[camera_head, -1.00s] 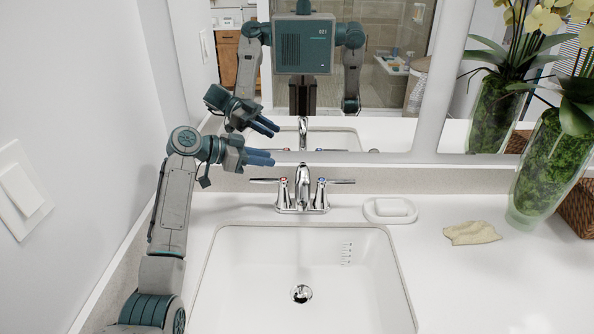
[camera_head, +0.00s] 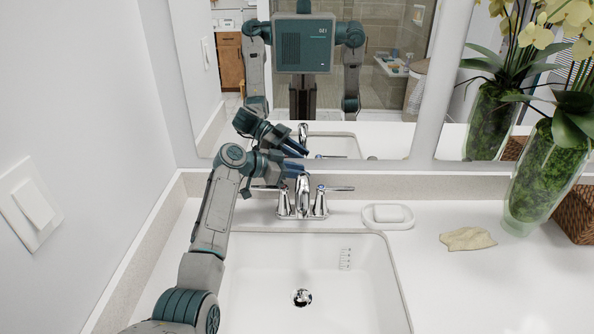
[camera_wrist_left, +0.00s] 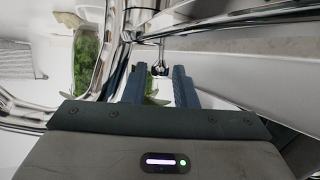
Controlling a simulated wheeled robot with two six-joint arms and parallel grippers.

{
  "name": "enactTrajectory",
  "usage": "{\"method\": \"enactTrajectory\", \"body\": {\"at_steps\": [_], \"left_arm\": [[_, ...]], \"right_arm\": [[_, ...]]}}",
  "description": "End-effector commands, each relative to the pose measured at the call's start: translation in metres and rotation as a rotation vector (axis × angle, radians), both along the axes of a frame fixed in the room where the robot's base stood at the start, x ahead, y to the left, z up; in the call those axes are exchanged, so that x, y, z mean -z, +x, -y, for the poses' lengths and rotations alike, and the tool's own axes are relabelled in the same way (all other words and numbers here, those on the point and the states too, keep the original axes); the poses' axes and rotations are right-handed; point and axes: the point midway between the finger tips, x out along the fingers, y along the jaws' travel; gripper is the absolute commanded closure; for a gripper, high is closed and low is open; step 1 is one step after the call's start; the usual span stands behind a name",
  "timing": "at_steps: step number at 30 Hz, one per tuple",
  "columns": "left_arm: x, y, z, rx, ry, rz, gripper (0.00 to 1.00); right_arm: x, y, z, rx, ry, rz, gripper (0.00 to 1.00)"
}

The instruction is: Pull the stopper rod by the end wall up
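The chrome faucet (camera_head: 302,197) stands behind the white sink (camera_head: 240,290), with a lever handle on each side. The sink's metal drain stopper (camera_head: 301,298) sits in the bowl. My left gripper (camera_head: 298,168) is behind the faucet spout, its blue fingers reaching in from the left at about the spout's top. In the left wrist view its fingers (camera_wrist_left: 160,78) are apart. A small dark knob on a thin stem, apparently the stopper rod (camera_wrist_left: 160,69), shows between or just beyond the fingertips; contact cannot be told. The rod is hidden in the head view. My right gripper is not directly in view.
A soap dish (camera_head: 388,216) stands right of the faucet, with a beige cloth (camera_head: 467,239) and a glass vase (camera_head: 541,180) farther right. The mirror (camera_head: 400,140) rises close behind the faucet. The end wall (camera_head: 90,120) is at left.

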Motion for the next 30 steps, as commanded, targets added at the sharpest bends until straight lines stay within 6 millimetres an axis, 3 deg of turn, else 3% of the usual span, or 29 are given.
{"method": "enactTrajectory", "body": {"at_steps": [1, 4, 10, 17, 24, 25, 26, 30], "left_arm": [[0.0, 0.0, 0.0, 0.0, 0.0, 0.0, 0.83], [0.0, 0.0, 0.0, 0.0, 0.0, 0.0, 1.0], [-0.002, 0.0, 0.0, -0.001, 0.0, 0.0, 1.0], [-0.028, 0.0, 0.0, -0.001, 0.0, 0.004, 1.0], [-0.031, 0.001, 0.0, -0.001, -0.001, 0.004, 1.0], [-0.031, 0.001, 0.0, -0.002, -0.002, 0.005, 0.81], [-0.032, 0.001, 0.0, -0.002, -0.002, 0.005, 0.75], [-0.03, 0.0, 0.0, -0.001, -0.001, 0.003, 0.75]], "right_arm": [[0.0, 0.0, 0.0, 0.0, 0.0, 0.0, 0.64], [0.0, 0.0, 0.0, 0.0, 0.0, -0.001, 0.64], [0.0, 0.0, 0.0, 0.0, 0.0, -0.002, 0.64], [0.001, -0.001, 0.0, 0.0, 0.0, -0.003, 0.64], [0.001, -0.001, 0.0, 0.0, 0.0, -0.004, 0.64], [0.001, -0.001, 0.0, 0.0, 0.0, -0.004, 0.64], [0.001, -0.001, 0.0, 0.0, 0.0, -0.004, 0.64], [0.001, -0.001, 0.0, 0.0, 0.0, -0.003, 0.64]]}}
